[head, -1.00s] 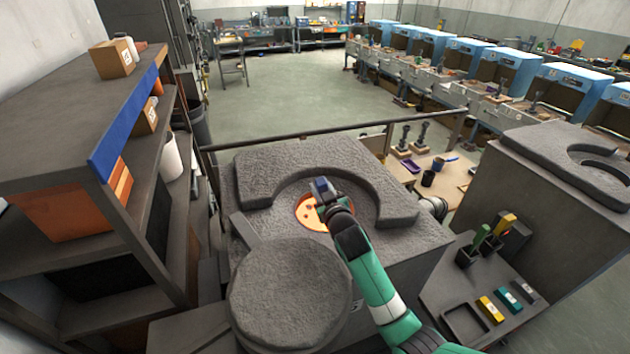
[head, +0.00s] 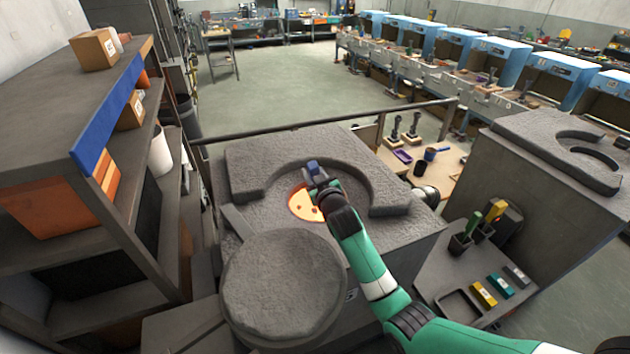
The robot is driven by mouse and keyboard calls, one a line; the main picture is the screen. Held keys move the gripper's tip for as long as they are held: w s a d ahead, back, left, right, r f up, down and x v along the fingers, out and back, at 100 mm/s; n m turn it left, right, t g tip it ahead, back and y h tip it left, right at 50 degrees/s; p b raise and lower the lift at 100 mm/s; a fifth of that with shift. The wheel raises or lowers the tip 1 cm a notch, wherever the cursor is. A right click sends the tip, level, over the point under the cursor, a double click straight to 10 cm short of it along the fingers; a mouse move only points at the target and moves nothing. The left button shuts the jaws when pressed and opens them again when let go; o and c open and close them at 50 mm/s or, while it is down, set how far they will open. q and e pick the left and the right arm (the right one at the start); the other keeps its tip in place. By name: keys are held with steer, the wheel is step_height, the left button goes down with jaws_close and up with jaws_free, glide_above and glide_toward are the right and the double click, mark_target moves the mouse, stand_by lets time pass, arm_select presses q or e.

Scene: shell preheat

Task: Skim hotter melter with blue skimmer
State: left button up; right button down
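The near melter (head: 250,160) is open, its round pool (head: 302,206) glowing orange with a few dark spots. Its round grey lid (head: 285,280) lies swung to the near side. My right gripper (head: 320,181) is over the far right part of the pool. It appears shut on a blue piece, the blue skimmer's handle (head: 312,167). The skimmer's lower end is hidden, so I cannot tell whether it touches the melt. A second grey melter (head: 545,125) stands at the right; its pool is out of sight. My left gripper is not in view.
A side shelf at right holds green (head: 472,222) and yellow (head: 495,211) handles in holders, an empty dark tray (head: 457,303) and several coloured blocks (head: 483,294). A rail (head: 330,122) runs behind the melter. A rack (head: 150,75) stands at left.

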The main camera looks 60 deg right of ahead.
steer(key=b+x, duration=0.2)
steer(key=x, duration=0.1)
steer(key=shift+w+r, duration=0.1)
steer(key=shift+r, duration=0.2)
steer(key=shift+a, duration=0.1)
